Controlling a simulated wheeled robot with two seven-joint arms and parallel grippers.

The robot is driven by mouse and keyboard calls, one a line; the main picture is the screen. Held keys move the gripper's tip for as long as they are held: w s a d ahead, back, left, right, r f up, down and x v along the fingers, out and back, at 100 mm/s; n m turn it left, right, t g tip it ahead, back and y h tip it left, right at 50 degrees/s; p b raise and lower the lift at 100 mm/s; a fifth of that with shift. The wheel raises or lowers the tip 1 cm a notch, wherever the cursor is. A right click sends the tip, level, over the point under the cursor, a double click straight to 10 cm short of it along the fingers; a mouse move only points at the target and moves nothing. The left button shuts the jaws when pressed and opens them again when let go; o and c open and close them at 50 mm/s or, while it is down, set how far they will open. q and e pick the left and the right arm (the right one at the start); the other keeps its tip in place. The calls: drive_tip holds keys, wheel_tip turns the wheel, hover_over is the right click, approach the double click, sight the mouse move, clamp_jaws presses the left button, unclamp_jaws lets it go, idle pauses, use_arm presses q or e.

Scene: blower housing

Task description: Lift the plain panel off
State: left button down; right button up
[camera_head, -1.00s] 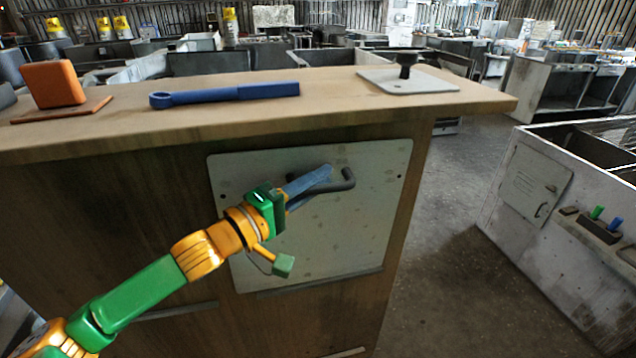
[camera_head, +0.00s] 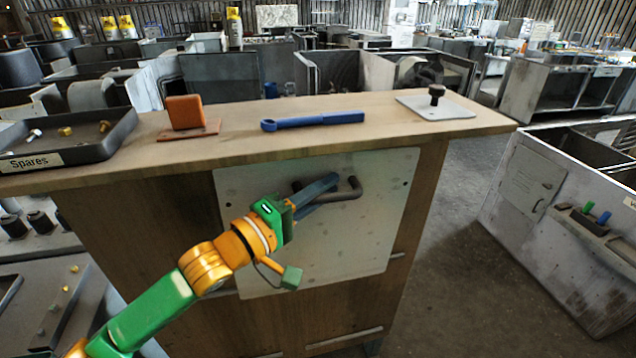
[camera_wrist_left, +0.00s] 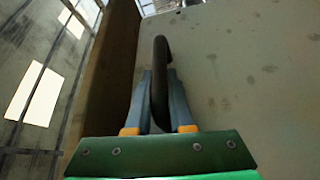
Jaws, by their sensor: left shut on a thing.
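The plain panel (camera_head: 335,240) is a grey sheet with a dark bar handle (camera_head: 345,193), in front of the wooden housing (camera_head: 415,210). It hides the middle of a thin ledge, whose end shows past its right edge, so it appears to stand off the wood. My left gripper (camera_head: 318,190) is shut on the handle. In the left wrist view its blue-grey fingers (camera_wrist_left: 160,100) lie on both sides of the handle (camera_wrist_left: 160,60), with the panel (camera_wrist_left: 250,70) filling the right. My right gripper is not in view.
On the wooden top are a blue wrench (camera_head: 312,121), an orange block (camera_head: 186,112), a grey plate with a black knob (camera_head: 450,110) and a "Spares" tray (camera_head: 75,152). A grey cabinet (camera_head: 565,220) stands right, past open floor (camera_head: 465,220).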

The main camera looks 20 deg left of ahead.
use_arm(q)
drive_tip(key=s+d, duration=0.2)
drive_tip(key=s, duration=0.2)
drive_tip(key=shift+s+d+r, duration=0.1)
drive_tip(key=shift+s+d, duration=0.15)
drive_tip(key=shift+d, duration=0.15)
